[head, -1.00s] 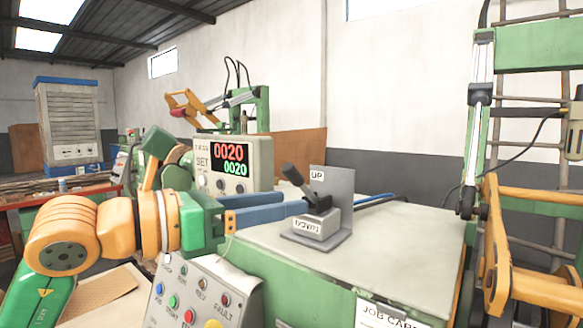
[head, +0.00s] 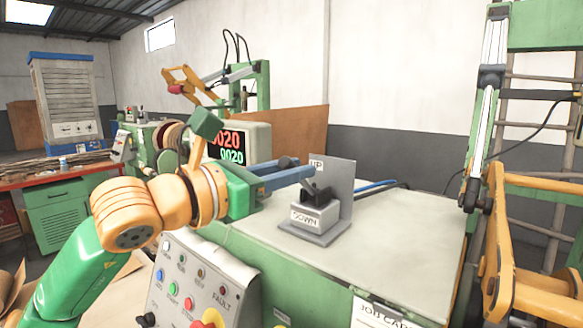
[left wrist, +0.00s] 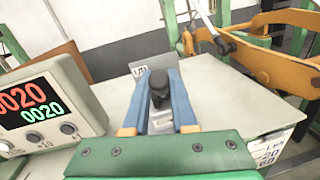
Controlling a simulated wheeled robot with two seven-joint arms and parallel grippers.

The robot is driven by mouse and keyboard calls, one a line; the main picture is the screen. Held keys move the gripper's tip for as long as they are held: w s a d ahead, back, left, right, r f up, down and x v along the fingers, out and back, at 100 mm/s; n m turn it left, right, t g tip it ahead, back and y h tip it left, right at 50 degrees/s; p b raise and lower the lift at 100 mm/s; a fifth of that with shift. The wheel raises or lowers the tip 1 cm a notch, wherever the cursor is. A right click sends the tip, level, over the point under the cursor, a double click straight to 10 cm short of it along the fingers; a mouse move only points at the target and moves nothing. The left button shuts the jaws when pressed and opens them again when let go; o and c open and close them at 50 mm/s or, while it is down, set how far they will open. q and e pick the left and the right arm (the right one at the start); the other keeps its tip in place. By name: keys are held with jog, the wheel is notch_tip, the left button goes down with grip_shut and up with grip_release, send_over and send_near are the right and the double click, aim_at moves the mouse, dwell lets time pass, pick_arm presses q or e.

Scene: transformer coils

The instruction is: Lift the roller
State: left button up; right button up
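A black lever (head: 311,186) stands on a grey block marked DOWN, in front of a plate marked UP, on the green cabinet. It leans toward the left in the head view, and its black knob (left wrist: 159,83) shows in the left wrist view. My left gripper (head: 306,173) has its two blue fingers on either side of the lever. In the left wrist view it is open (left wrist: 161,78), with the knob between the fingers; contact cannot be told. A dark wheel-like part (head: 471,194), possibly the roller, sits at the lower end of a cylinder at the right. My right gripper is not in view.
A display box (head: 240,142) reading 0020 stands behind my left arm. A sloped button panel (head: 205,285) is below it. The cabinet top (head: 405,235) is mostly clear. Orange arms (head: 497,245) stand beyond its right edge.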

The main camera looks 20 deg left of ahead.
pick_arm(q)
grip_shut()
dwell(1.1)
